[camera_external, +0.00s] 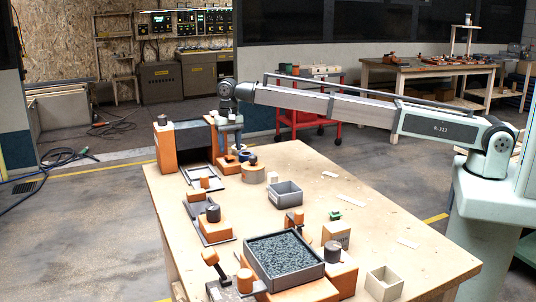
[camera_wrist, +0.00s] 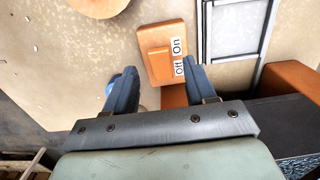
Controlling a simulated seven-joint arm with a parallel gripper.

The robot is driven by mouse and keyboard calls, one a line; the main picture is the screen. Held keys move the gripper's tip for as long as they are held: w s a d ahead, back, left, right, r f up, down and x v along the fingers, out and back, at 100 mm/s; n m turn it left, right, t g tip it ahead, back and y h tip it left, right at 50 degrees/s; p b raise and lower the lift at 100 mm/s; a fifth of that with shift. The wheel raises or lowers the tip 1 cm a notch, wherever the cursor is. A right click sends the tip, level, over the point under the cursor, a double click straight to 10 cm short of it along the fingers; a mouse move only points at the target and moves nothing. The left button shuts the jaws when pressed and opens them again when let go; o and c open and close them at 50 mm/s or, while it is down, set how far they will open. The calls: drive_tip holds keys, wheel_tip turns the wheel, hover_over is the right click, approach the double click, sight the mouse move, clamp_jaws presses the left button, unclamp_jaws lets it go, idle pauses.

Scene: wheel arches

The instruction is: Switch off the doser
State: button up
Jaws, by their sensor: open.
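An orange switch box (camera_wrist: 163,38) with white "On" and "Off" labels shows in the wrist view, just beyond my fingertips. A raised orange piece (camera_wrist: 154,62) sits on it beside the "Off" label; I cannot tell its setting. My gripper (camera_wrist: 163,75) is open, with one dark blue finger on each side below the box and nothing seen held. In the external view my gripper (camera_external: 236,151) points down at the table's far end. It is next to an orange machine with a dark trough (camera_external: 190,138), which may be the doser. The switch is not clear there.
A dark trough of granules (camera_wrist: 302,145) and a grey frame (camera_wrist: 236,62) lie right of the gripper in the wrist view. On the table, a wooden cylinder (camera_external: 252,174), a grey bin (camera_external: 285,194) and a granule tray (camera_external: 284,258) stand nearer. The table's right side is fairly clear.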

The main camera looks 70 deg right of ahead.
sight(230, 156)
wheel_tip(230, 156, up, 11)
drive_tip(key=shift+w+d, duration=0.15)
idle(0.4)
